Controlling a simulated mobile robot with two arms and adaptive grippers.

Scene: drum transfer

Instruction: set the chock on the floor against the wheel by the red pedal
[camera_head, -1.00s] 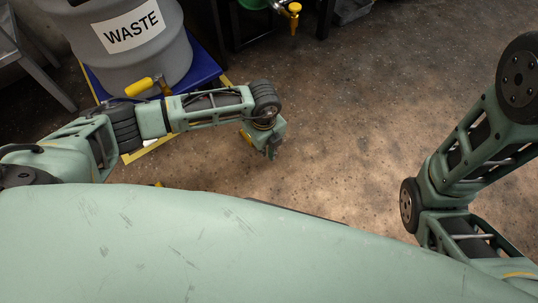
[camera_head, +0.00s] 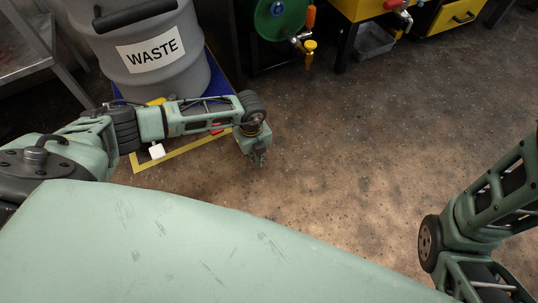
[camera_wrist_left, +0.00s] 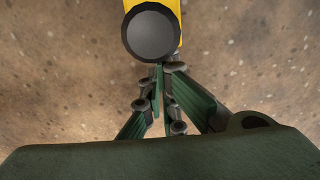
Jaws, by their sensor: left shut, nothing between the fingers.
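My left gripper (camera_head: 258,160) points down over the floor, right of the drum's blue base (camera_head: 222,84). In the left wrist view its fingers (camera_wrist_left: 163,70) are together and empty. A yellow object (camera_wrist_left: 170,10) with a dark round end is at or just beyond the fingertips; I cannot tell whether it is the chock or whether it touches them. A small red part (camera_head: 217,130), perhaps the red pedal, shows behind my left forearm. I cannot make out the wheel. My right gripper is out of view.
A grey drum marked WASTE (camera_head: 140,85) stands on the blue base, with yellow floor tape (camera_head: 185,150) around it. A metal table (camera_head: 25,45) is at the left. A green reel (camera_head: 283,18) and a yellow cabinet (camera_head: 455,17) are at the back. The middle floor is clear.

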